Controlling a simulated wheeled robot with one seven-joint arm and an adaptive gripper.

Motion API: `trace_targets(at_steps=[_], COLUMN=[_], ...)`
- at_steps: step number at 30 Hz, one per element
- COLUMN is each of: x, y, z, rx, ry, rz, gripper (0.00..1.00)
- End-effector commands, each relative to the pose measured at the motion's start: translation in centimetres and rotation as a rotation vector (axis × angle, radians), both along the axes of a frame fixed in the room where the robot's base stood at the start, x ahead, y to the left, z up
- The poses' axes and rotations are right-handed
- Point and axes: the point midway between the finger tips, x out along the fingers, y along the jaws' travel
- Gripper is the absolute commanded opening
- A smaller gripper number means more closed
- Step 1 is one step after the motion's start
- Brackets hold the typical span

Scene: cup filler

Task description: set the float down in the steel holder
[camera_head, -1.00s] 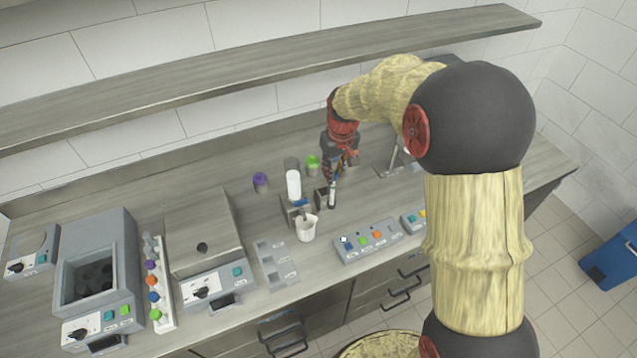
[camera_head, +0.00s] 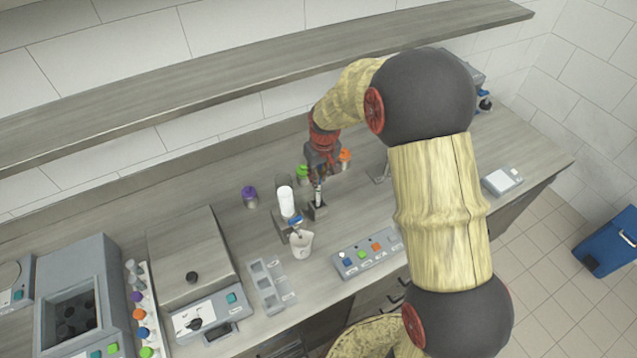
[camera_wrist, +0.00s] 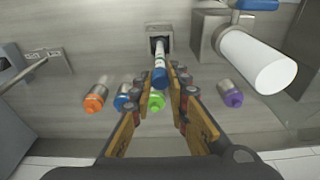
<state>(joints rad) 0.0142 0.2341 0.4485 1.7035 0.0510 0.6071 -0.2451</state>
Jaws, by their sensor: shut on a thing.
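The float is a slim white-and-dark stick with a blue top (camera_wrist: 160,76), held upright between my fingers. In the head view, the float (camera_head: 318,193) hangs below my gripper (camera_head: 319,180). My gripper also shows in the wrist view (camera_wrist: 161,92), shut on the float near its blue end. The steel holder (camera_wrist: 152,30) is a small square block at the float's far end. In the head view, the holder (camera_head: 318,211) is directly below the float. The float's lower end lines up with the holder's opening; I cannot tell how deep it sits.
A white cylinder (camera_wrist: 257,61) on a dispenser stands beside the holder, with a white cup (camera_head: 301,244) below it. Purple (camera_head: 249,195), green (camera_head: 303,172) and orange (camera_head: 345,157) capped jars stand nearby. A button panel (camera_head: 366,254) lies in front.

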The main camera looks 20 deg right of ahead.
Motion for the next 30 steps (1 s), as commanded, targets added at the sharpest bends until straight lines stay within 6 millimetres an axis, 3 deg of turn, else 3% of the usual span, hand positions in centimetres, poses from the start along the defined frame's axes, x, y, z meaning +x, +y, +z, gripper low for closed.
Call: trace_targets(at_steps=[5, 17, 18, 26, 30], x=[-0.1, -0.1, -0.1, -0.1, -0.1], y=[0.0, 0.0, 0.0, 0.0, 0.0], z=[-2.5, -3.1, -3.0, -3.0, -3.0], rx=[0.0, 0.0, 0.0, 0.0, 0.0], ry=[0.004, 0.002, 0.002, 0.002, 0.002], rz=[0.0, 0.0, 0.0, 0.0, 0.0], gripper=[0.0, 0.0, 0.19, 0.34, 0.35])
